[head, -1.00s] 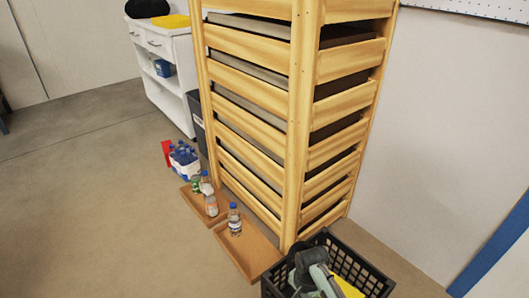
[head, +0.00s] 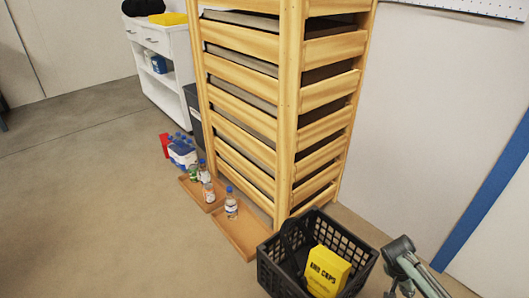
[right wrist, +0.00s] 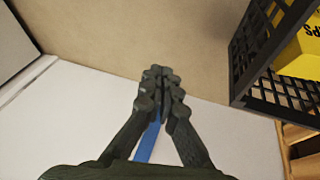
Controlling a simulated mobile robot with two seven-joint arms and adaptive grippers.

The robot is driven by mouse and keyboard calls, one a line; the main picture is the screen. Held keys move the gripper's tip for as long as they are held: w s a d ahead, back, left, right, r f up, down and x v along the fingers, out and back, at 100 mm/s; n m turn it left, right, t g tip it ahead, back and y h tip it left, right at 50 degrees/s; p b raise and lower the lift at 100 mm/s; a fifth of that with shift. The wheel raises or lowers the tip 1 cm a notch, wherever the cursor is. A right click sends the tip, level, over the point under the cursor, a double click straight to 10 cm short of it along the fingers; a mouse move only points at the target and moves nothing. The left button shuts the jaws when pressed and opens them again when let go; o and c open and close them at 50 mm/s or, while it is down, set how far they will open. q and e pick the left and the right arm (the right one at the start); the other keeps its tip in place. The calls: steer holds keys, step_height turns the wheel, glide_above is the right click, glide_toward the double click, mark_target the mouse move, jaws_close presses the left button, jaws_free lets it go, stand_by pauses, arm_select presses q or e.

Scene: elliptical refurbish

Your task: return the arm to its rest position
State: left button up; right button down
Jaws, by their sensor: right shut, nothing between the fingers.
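My right gripper (right wrist: 160,78) is shut and empty in the right wrist view, its dark fingers together over the floor and wall. In the head view, my right arm (head: 402,262) is at the lower right, to the right of the black crate (head: 364,262) and apart from it. The end of the gripper is hard to make out there. My left arm and gripper are not in view.
A yellow box (head: 327,268) stands in the crate. A tall wooden rack (head: 288,115) stands behind it. Wooden trays (head: 245,240) with bottles (head: 231,207) lie on the floor to the left. A white wall (head: 430,110) is at the right.

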steer(key=d+r+h, duration=0.2)
steer(key=d+r, duration=0.2)
steer(key=d, duration=0.5)
steer(key=s+a+r+n+t+y, duration=0.1)
steer(key=s+a+r+n+t, duration=0.1)
steer(key=s+a+r+n, duration=0.35)
steer(key=s+a+r+n+t+y, duration=0.1)
steer(key=s+a+r+n+t, duration=0.15)
steer(key=s+a+n, duration=0.65)
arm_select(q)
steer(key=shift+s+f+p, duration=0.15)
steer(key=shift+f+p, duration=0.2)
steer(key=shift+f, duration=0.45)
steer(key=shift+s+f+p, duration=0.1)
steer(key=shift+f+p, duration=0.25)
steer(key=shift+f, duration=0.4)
arm_select(e)
steer(key=a+f+m+g+y, duration=0.1)
steer(key=a+f+y, duration=0.2)
steer(key=a+f, duration=0.4)
steer(key=shift+a+y, duration=0.4)
steer(key=shift+a, duration=1.2)
